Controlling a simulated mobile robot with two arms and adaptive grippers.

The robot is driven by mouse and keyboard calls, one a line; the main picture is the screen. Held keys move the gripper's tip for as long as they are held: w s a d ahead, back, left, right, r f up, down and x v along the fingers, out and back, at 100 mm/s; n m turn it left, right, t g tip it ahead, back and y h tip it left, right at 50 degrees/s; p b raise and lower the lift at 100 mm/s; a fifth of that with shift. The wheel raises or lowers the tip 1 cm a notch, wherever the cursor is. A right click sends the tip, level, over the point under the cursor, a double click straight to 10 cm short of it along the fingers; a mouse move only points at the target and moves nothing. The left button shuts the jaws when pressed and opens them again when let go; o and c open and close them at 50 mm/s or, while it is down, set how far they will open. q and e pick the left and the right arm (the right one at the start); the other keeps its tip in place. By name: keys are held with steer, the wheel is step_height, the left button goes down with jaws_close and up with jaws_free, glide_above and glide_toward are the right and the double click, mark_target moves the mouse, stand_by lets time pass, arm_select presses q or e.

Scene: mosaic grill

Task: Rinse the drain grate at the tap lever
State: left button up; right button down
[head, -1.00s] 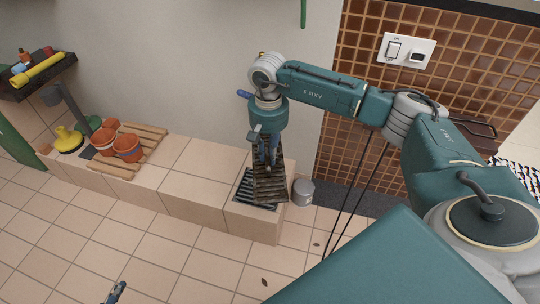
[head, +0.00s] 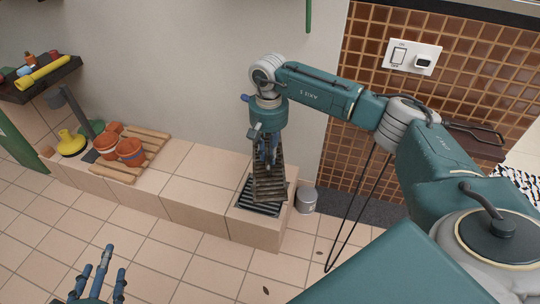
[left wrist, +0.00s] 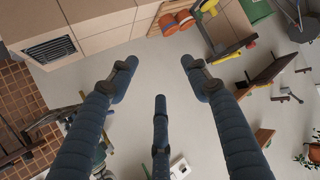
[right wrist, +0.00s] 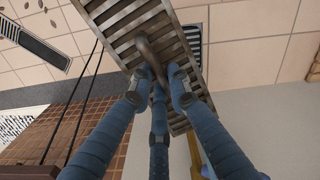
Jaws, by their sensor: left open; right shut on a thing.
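The drain grate (head: 268,185) is a dark slatted plate with a bent handle. My right gripper (head: 266,164) is shut on this handle. The grate hangs tilted above the slatted drain (head: 259,209) at the end of the tiled ledge; any contact is unclear. In the right wrist view, the grate (right wrist: 125,18) is beyond the fingers, with the drain (right wrist: 193,36) partly behind it. My left gripper (head: 99,268) is open and empty over the floor at the lower left. I cannot clearly identify the tap lever; a yellow part (right wrist: 194,155) shows partly behind a right finger.
The tiled ledge (head: 190,190) runs along the wall. Orange pots (head: 130,151) stand on a wooden rack (head: 153,146). A grey can (head: 307,200) stands beside the ledge's right end. A shelf (head: 42,82) is at upper left. The middle floor is mostly clear.

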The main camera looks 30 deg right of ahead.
steer(key=shift+w+d+f+b, duration=0.15)
steer(key=shift+w+b, duration=0.15)
steer(key=shift+w, duration=0.4)
arm_select(q)
step_height(320, 180, up, 6)
steer(key=w+d+t+h, duration=0.1)
steer(key=w+t, duration=0.1)
steer(key=t, duration=0.1)
steer(key=shift+w+d+r, duration=0.2)
steer(key=shift+w+d, duration=0.1)
steer(key=shift+w, duration=0.1)
arm_select(e)
steer(key=shift+w+d, duration=0.1)
steer(key=shift+w, duration=0.35)
steer(key=shift+d, duration=0.2)
arm_select(q)
steer(key=shift+s+a+f, duration=0.1)
steer(key=shift+a+f, duration=0.05)
steer(key=shift+f, duration=0.35)
arm_select(e)
steer(key=shift+s+d, duration=0.15)
steer(key=shift+d, duration=0.25)
